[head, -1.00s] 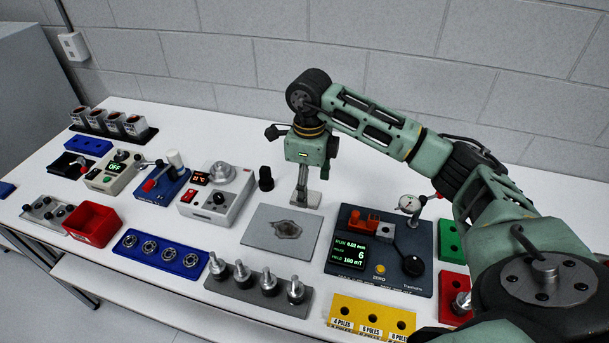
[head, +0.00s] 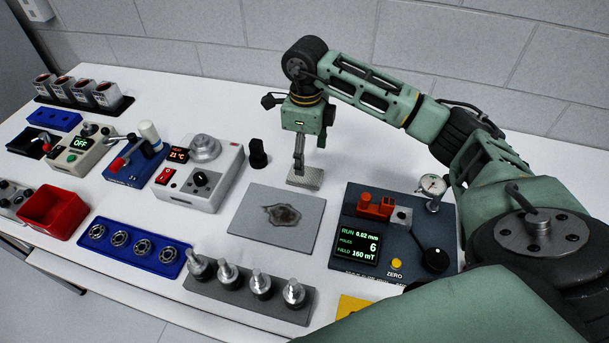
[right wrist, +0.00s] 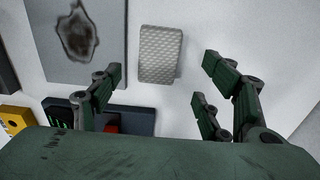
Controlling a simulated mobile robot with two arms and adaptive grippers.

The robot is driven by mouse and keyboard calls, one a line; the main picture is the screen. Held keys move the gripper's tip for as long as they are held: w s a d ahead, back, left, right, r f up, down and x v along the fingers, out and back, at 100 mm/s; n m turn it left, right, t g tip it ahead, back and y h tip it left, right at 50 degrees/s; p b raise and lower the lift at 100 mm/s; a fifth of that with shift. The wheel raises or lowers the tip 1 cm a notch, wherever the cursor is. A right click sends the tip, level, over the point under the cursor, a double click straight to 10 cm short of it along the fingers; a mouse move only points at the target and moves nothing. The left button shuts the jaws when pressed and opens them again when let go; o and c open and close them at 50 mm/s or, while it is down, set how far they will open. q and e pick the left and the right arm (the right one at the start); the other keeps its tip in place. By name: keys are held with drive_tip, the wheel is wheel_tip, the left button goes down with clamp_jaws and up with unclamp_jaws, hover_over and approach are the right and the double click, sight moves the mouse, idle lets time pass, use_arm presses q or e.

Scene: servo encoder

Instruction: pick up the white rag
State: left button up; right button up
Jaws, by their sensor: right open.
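The white rag (head: 306,180) is a small, flat, textured rectangle on the white table, just behind the grey plate. In the right wrist view the white rag (right wrist: 160,55) lies whole and flat, beyond and between my fingertips. My right gripper (head: 299,165) points down over the rag in the head view, which hides part of it. In the right wrist view my right gripper (right wrist: 160,77) is open and empty, with one finger at left and two at right. The exact height above the rag is hard to tell. My left gripper is not in view.
The grey plate (head: 248,222) with a dark stain lies in front of the rag. A black knob (head: 258,154) stands to its left, near the heater box (head: 218,185). A dark test unit (head: 348,270) with a dial gauge (head: 432,187) is at right. Table behind the rag is clear.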

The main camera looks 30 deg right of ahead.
sight(305, 176)
drive_tip(key=shift+s+a+f+p, duration=0.1)
drive_tip(key=shift+f+p, duration=0.3)
drive_tip(key=shift+f, duration=0.45)
wheel_tip(305, 176, down, 4)
drive_tip(key=shift+f+p, duration=0.2)
drive_tip(key=shift+p, duration=0.75)
drive_tip(key=shift+f, duration=0.2)
drive_tip(key=c, duration=1)
drive_tip(key=shift+c, duration=0.2)
drive_tip(key=shift+r, duration=0.15)
